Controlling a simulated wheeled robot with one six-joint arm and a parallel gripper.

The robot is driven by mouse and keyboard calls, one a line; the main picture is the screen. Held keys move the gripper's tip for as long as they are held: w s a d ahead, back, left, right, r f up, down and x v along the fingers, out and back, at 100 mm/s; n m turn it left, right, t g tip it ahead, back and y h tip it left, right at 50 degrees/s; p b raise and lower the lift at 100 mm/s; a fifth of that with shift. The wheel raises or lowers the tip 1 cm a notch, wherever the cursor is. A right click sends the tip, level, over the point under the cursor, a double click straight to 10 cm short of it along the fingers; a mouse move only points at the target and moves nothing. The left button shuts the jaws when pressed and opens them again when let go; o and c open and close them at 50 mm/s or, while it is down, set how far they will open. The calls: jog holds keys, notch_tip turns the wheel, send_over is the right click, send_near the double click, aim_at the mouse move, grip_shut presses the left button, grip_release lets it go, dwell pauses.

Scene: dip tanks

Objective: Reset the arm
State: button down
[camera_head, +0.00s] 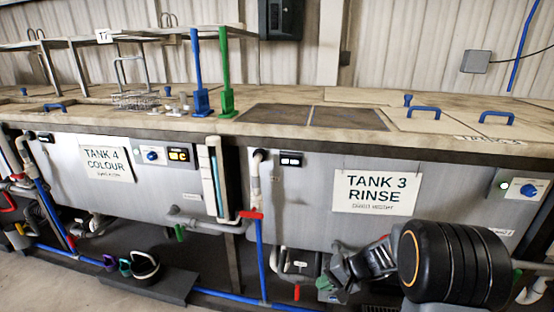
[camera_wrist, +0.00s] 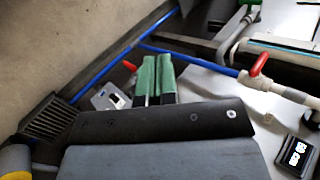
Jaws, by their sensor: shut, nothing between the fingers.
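My gripper (camera_head: 328,283) is low at the right of the head view, in front of the lower part of the tank labelled "TANK 3 RINSE" (camera_head: 300,215). In the wrist view my gripper (camera_wrist: 156,77) shows two green fingers side by side and shut, with nothing seen between them. My dark arm covers part of the tank's lower right front and the pipes there.
Blue pipes with a red valve handle (camera_head: 252,215) run down near the gripper; the red handle also shows in the wrist view (camera_wrist: 260,62). The tank labelled "TANK 4 COLOUR" (camera_head: 150,185) stands at the left. Bare floor (camera_head: 70,285) lies at lower left.

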jog(key=s+d+r+n+t+h+p, duration=0.1)
jog(key=s+r+h+p, duration=0.3)
jog(key=r, duration=1.1)
jog(key=s+d+r+n+t+h+p, duration=0.1)
jog(key=s+r+n+h+p, duration=0.2)
jog(key=s+r+p, duration=0.8)
notch_tip(320, 180, up, 4)
jog(key=shift+s+d+r+h, duration=0.15)
jog(key=shift+d+h, duration=0.25)
jog(key=shift+h, duration=0.4)
